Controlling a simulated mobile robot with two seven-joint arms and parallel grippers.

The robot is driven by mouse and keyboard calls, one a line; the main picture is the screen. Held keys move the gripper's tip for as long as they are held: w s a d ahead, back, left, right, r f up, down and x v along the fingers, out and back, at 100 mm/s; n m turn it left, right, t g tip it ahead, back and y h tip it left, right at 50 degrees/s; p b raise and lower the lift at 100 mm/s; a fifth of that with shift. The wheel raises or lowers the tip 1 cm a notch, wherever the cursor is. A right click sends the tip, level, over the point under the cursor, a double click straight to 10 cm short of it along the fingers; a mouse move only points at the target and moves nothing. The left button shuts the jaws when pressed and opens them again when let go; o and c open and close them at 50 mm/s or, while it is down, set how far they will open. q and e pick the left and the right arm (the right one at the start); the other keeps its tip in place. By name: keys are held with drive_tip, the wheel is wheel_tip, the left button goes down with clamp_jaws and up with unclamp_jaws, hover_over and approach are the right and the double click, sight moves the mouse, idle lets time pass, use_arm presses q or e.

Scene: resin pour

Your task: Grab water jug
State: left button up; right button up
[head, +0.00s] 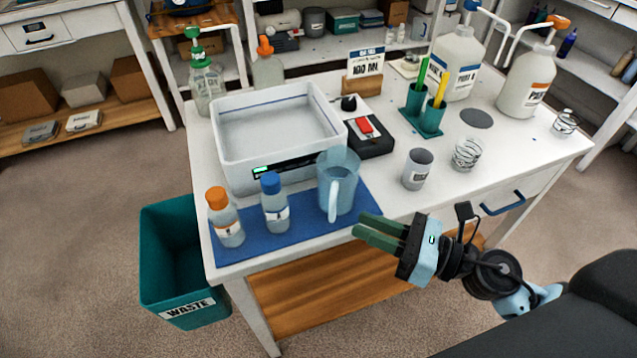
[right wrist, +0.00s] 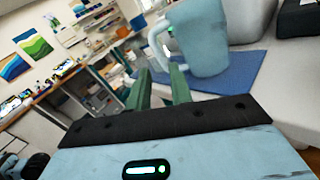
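The water jug (head: 339,183) is a translucent blue pitcher standing upright on a blue mat (head: 290,236) at the table's front. Its handle faces the front in the head view. The jug (right wrist: 203,42) also shows large in the right wrist view, with its handle to the left. My right gripper (head: 367,229) has green fingers that are apart and empty. It is just in front of the jug and a little to its right, not touching it. In the right wrist view the fingers (right wrist: 158,88) point toward the handle side. My left gripper is not in view.
Two capped bottles, orange (head: 226,220) and blue (head: 275,204), stand left of the jug. A white tub (head: 235,150) is behind it. A grey cup (head: 417,170) and a striped cup (head: 467,154) stand to the right. A teal waste bin (head: 170,250) is left of the table.

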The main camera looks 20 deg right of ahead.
sight(336, 192)
drive_tip(key=n, duration=0.1)
drive_tip(key=w+n+g, duration=0.1)
drive_tip(key=a+n, duration=0.1)
drive_tip(key=n, duration=0.1)
drive_tip(key=shift+w+r+g+y, duration=0.2)
drive_tip(key=shift+r+g+y, duration=0.1)
drive_tip(key=shift+r+y, duration=0.1)
drive_tip(key=p+x, duration=0.2)
drive_tip(key=x, duration=0.4)
drive_tip(key=shift+w+a, duration=0.2)
drive_tip(key=shift+w, duration=0.25)
drive_tip(key=shift+w+a+p, duration=0.15)
drive_tip(key=shift+a+p, duration=0.1)
drive_tip(key=shift+p, duration=0.05)
drive_tip(key=shift+f, duration=0.1)
